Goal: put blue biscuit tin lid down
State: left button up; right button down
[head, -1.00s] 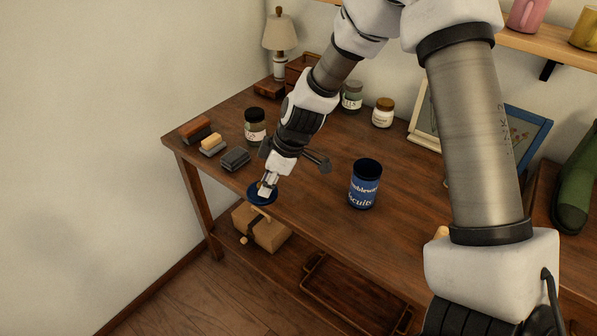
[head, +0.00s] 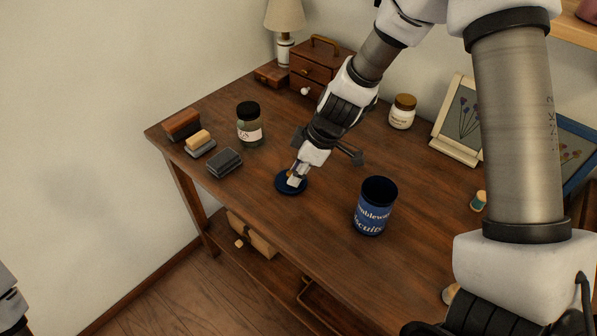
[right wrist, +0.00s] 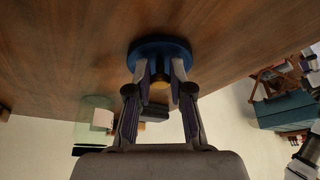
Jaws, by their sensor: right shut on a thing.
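The blue biscuit tin lid (head: 284,189) is a round dark-blue disc at the front left part of the table. It also shows in the right wrist view (right wrist: 180,45), flat against the wood or just over it; I cannot tell which. My right gripper (head: 296,178) points down and is shut on the lid, with a gold-coloured knob between its fingers (right wrist: 160,77). The blue biscuit tin (head: 371,218) stands upright and uncovered to the right of the lid, apart from it. My left gripper is not in view.
Left of the lid are a dark grey block (head: 224,163), a brush-like block (head: 200,143) and a dark-lidded jar (head: 249,126). A white jar (head: 401,113) and picture frame (head: 461,120) stand behind. Bare wood lies between lid and tin.

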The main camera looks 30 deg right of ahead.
jog(key=shift+s, duration=0.1)
jog(key=shift+d+f, duration=0.15)
jog(key=c, duration=1)
grip_release()
jog(key=shift+c, duration=0.2)
jog(key=shift+r, duration=0.4)
jog(key=p+v, duration=1)
jog(key=v, duration=0.1)
jog(key=shift+r+p, duration=0.25)
jog(key=shift+p, duration=0.15)
jog(key=shift+d, duration=0.15)
